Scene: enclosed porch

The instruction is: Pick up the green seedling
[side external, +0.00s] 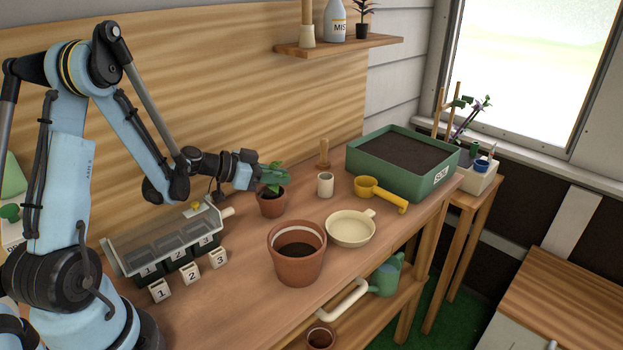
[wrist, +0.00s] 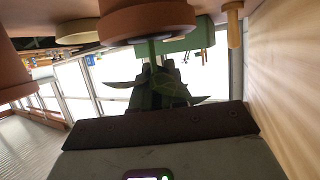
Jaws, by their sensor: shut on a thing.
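The green seedling (side external: 273,188) stands in a small terracotta pot (side external: 271,205) on the wooden bench. My gripper (side external: 270,172) reaches in from the left, level, just above the pot's rim, and is shut on the seedling. In the wrist view, which is upside down, the seedling's leaves (wrist: 178,90) spread beside my gripper's fingers (wrist: 155,75). Its stem runs to the small pot (wrist: 146,20). The fingers partly hide the stem, and I cannot tell whether the roots are still in soil.
A larger terracotta pot (side external: 297,262) with soil stands in front. A numbered seedling tray (side external: 120,262) sits left, beneath my arm.

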